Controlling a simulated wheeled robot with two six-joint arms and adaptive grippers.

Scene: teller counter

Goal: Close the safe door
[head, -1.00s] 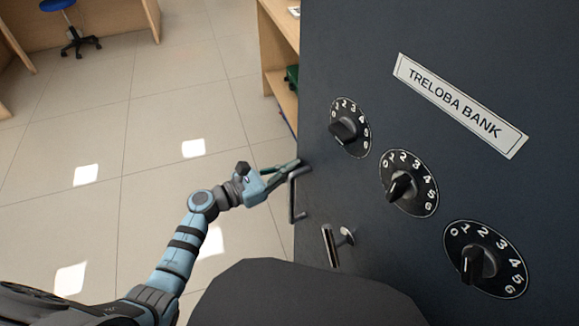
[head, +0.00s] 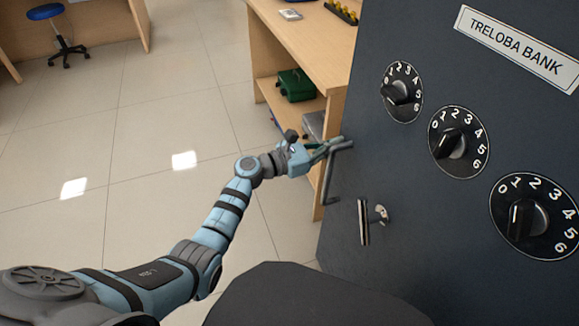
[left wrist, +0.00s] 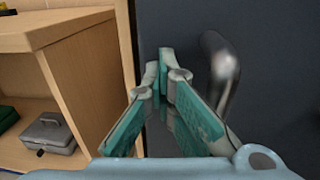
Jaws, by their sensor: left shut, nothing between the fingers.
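The dark blue safe door (head: 400,240) fills the right of the head view, with a "TRELOBA BANK" plate (head: 518,46). Its bar handle (head: 328,178) is near its left edge, and a small lever (head: 364,222) sits lower right of it. My left gripper (head: 332,146) is at the upper end of the bar handle. In the left wrist view my left gripper (left wrist: 164,72) has its fingertips together with nothing between them, in front of the dark door face. The bar handle (left wrist: 222,75) is beside the fingers on the right, outside the jaws; contact is unclear. My right gripper is out of view.
Three numbered dials (head: 452,142) are on the door. A wooden counter with shelves (head: 290,50) stands just left of the door edge, holding a green case (head: 296,84) and a grey box (left wrist: 48,132). A blue stool (head: 58,40) is far left. Tiled floor is open at left.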

